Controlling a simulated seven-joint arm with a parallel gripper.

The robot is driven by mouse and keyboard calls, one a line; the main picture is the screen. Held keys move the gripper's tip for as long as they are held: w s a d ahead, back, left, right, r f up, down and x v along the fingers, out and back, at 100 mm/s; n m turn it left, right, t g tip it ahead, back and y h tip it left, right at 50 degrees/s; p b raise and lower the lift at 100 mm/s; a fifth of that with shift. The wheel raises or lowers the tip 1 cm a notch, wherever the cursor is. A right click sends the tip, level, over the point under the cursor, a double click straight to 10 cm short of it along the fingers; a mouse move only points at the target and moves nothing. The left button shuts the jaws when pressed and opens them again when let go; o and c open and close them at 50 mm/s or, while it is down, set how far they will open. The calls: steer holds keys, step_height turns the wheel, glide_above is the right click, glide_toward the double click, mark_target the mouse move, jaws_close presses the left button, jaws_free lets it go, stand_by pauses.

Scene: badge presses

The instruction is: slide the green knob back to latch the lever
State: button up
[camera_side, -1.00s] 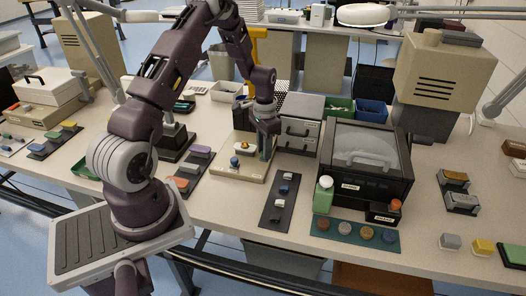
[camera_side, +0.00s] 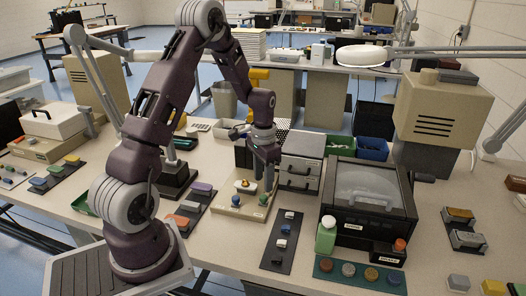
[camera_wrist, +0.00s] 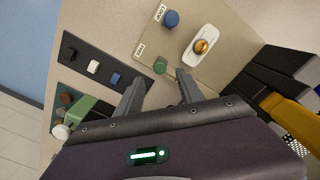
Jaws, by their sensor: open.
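A tan press base (camera_side: 232,212) on the bench carries a blue knob (camera_side: 236,200), a green knob (camera_side: 263,200) and an orange-gold knob on a white plate (camera_side: 245,185). In the wrist view, the green knob (camera_wrist: 160,66) sits just past and between my fingertips, near one label; the blue knob (camera_wrist: 171,19) is near the other. My gripper (camera_wrist: 160,78) is open and empty, fingers pointing down above the base's right side. A yellow bar (camera_side: 258,73), probably the lever, shows behind my arm and at the wrist view's right (camera_wrist: 292,122).
A black strip (camera_side: 278,252) with small blocks lies right of the base. Grey drawers (camera_side: 300,160) stand close behind it at the right. A dark clear-lidded box (camera_side: 366,200) and a green bottle (camera_side: 326,236) stand further right. Another block strip (camera_side: 184,218) lies left.

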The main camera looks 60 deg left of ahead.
steer(key=s+d+r+t, duration=0.1)
steer(key=s+d+r, duration=0.3)
steer(key=d+r, duration=0.3)
steer(key=s+d+r+t, duration=0.2)
steer(key=s+d+r, duration=0.2)
steer(key=d+r, duration=0.4)
step_height(320, 180, up, 6)
steer(key=shift+s+f+y, duration=0.15)
steer(key=shift+s+y, duration=0.2)
steer(key=shift+y, duration=0.05)
steer(key=shift+d, duration=0.1)
